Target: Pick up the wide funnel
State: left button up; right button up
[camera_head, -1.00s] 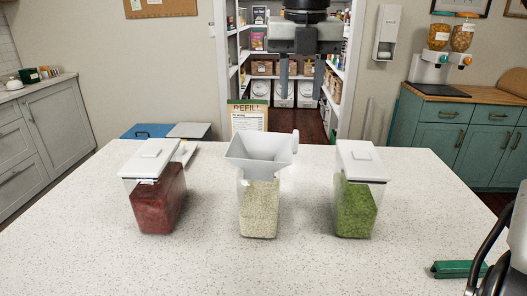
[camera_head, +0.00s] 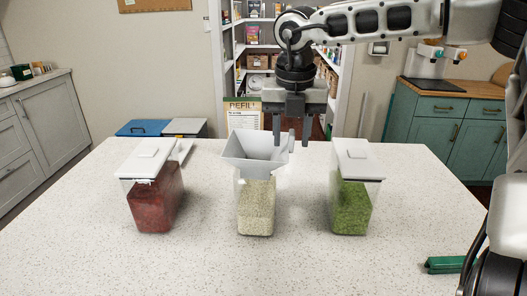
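The wide funnel (camera_head: 252,152) is white with a square flared mouth and an upright tab at its right side. It sits in the top of the middle clear container (camera_head: 256,208), which holds pale grains. My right gripper (camera_head: 291,142) points down over the funnel's right side, its two fingers apart. In the picture the tab (camera_head: 291,140) shows between the fingertips; I cannot tell whether they touch it or stand behind it. My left gripper is not in view.
A container with red contents (camera_head: 155,205) stands left and one with green contents (camera_head: 351,205) stands right, both white-lidded. A green object (camera_head: 445,265) lies at the right of the speckled counter (camera_head: 200,270). The front of the counter is clear.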

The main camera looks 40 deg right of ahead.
grip_shut()
